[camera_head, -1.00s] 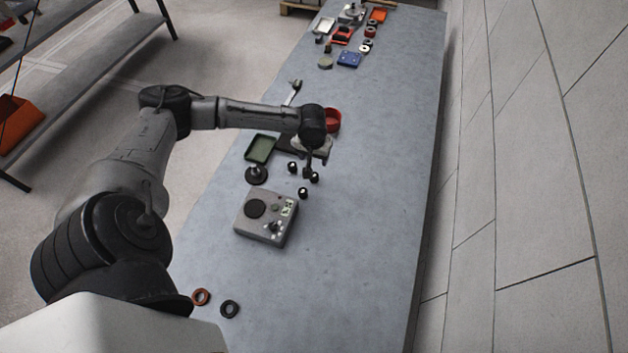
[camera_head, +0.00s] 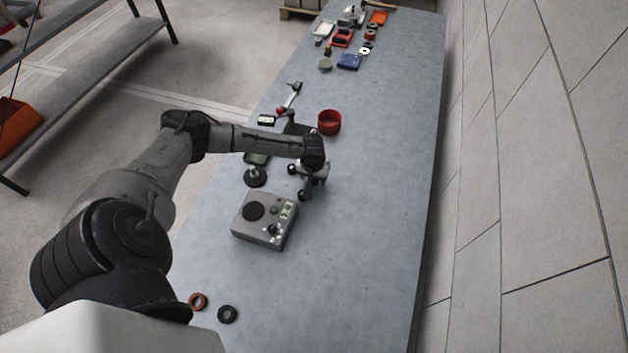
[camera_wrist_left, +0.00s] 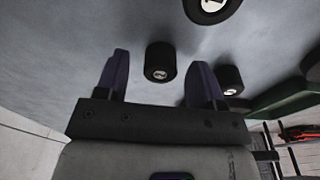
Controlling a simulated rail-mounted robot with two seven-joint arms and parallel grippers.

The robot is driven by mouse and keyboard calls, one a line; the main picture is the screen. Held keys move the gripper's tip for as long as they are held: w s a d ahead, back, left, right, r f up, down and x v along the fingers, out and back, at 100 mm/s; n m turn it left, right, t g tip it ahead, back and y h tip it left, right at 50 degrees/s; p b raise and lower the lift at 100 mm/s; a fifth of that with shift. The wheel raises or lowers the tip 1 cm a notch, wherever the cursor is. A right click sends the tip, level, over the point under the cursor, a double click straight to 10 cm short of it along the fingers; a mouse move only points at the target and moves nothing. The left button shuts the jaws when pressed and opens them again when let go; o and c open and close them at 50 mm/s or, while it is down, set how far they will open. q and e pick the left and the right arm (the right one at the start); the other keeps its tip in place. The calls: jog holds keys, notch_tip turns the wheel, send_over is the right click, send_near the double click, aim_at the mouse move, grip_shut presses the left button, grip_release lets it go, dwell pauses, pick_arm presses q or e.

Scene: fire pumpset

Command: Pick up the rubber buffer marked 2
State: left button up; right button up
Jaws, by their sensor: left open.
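Several small black rubber buffers stand on the grey bench. In the left wrist view one buffer (camera_wrist_left: 160,62) shows in the gap between my fingers, with a white label that looks like a 2, though it is small. A second buffer (camera_wrist_left: 228,79) is just right of the right finger, its label unclear. A third (camera_wrist_left: 208,8) is cut off by the top edge. My left gripper (camera_wrist_left: 160,75) is open and empty. In the head view my left gripper (camera_head: 308,186) points down among the buffers, between one at its left (camera_head: 292,168) and one nearer (camera_head: 303,195).
A grey control box (camera_head: 265,220) and a black round-based stand (camera_head: 255,177) are close by. A red bowl (camera_head: 329,122) stands behind. An orange ring (camera_head: 198,301) and a black ring (camera_head: 228,314) lie near the front. The bench's right side (camera_head: 370,220) is clear.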

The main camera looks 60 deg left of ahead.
pick_arm(q)
jog(key=shift+w+a+f, duration=0.1)
jog(key=shift+f, duration=0.3)
jog(key=shift+c, duration=0.3)
jog(key=c, duration=0.9)
